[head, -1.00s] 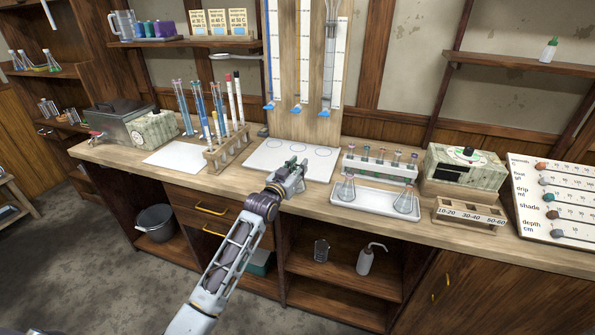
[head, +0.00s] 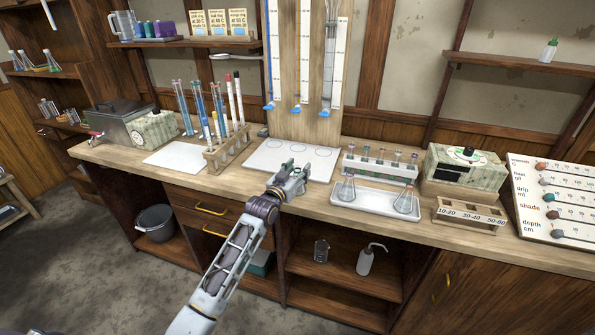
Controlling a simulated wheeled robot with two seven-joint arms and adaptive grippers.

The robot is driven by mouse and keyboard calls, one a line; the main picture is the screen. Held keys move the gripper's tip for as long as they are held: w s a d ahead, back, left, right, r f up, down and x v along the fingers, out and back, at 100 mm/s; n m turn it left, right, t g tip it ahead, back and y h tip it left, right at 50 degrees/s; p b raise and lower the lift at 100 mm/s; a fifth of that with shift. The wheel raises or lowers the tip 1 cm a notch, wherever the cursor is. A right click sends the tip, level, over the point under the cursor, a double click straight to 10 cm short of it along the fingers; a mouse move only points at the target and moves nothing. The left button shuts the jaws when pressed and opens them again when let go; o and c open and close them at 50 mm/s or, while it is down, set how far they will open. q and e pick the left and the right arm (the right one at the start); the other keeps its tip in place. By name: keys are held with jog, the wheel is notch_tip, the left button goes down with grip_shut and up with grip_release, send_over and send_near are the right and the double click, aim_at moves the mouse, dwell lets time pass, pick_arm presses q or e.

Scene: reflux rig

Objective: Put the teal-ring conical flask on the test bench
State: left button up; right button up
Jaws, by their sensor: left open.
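More small conical flasks (head: 27,61) stand on the far left shelf, some with blue or green at the base. My left gripper (head: 291,168) is open over the front of the white mat with circles (head: 262,160). Something small and greenish shows by its fingers, and I cannot tell what it is. My right gripper is not in view.
A test tube rack (head: 227,150) stands left of the mat. A rack of small vials (head: 380,168) stands behind the white tray (head: 375,208). A green box (head: 463,168) and a slotted wooden block (head: 469,214) are to the right. A white sheet (head: 178,158) lies bare at left.

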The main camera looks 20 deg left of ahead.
pick_arm(q)
jog(key=shift+r, duration=0.1)
jog(key=shift+s, duration=0.1)
jog(key=shift+s+a, duration=0.2)
jog(key=shift+s, duration=0.85)
jog(key=shift+s+a, duration=0.25)
jog(key=shift+s, duration=1)
jog(key=shift+s+a, duration=0.2)
jog(key=shift+s, duration=1.05)
jog(key=s, duration=0.4)
jog(key=shift+s+a, duration=0.25)
jog(key=shift+a, duration=0.15)
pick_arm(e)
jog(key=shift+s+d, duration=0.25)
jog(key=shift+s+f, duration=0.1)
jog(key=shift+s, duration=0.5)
